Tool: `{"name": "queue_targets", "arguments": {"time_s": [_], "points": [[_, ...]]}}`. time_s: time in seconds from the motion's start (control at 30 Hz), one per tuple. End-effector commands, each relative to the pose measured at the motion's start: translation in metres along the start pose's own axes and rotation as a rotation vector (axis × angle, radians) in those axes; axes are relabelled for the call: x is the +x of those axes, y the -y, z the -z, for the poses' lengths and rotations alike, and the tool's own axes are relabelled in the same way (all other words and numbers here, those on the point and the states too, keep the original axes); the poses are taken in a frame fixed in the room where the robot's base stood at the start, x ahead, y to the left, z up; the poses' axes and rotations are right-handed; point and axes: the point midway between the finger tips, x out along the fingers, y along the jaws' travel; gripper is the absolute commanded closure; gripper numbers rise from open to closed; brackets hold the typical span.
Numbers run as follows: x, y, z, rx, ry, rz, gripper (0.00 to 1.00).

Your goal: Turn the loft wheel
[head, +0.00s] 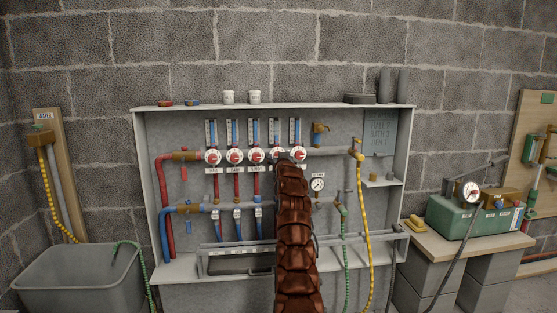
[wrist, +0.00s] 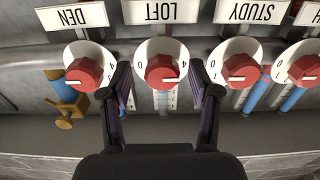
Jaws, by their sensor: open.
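The loft wheel (wrist: 162,70) is a red knob on a white dial, under an upside-down LOFT label (wrist: 164,12) in the wrist view. A short white mark shows on the knob's lower part in that view. My gripper (wrist: 162,88) is open, with one dark finger on each side of the loft wheel. Whether the fingers touch the dial I cannot tell. In the head view the loft wheel (head: 277,155) is partly hidden behind my brown-sleeved arm, and the gripper is mostly hidden too.
The den wheel (wrist: 84,73) and study wheel (wrist: 236,72) sit close on either side. A brass fitting (wrist: 68,100) is beyond the den wheel. In the head view, a grey rail (head: 330,241) crosses the cabinet front and a yellow hose (head: 364,215) hangs right.

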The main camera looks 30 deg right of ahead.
Motion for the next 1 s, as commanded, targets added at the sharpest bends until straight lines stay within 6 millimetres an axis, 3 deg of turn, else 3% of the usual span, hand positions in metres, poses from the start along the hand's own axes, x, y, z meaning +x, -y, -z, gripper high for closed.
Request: {"name": "queue_targets", "arguments": {"time_s": [1.0], "points": [[-0.049, 0.003, -0.002, -0.004, 0.003, 0.002, 0.38]]}}
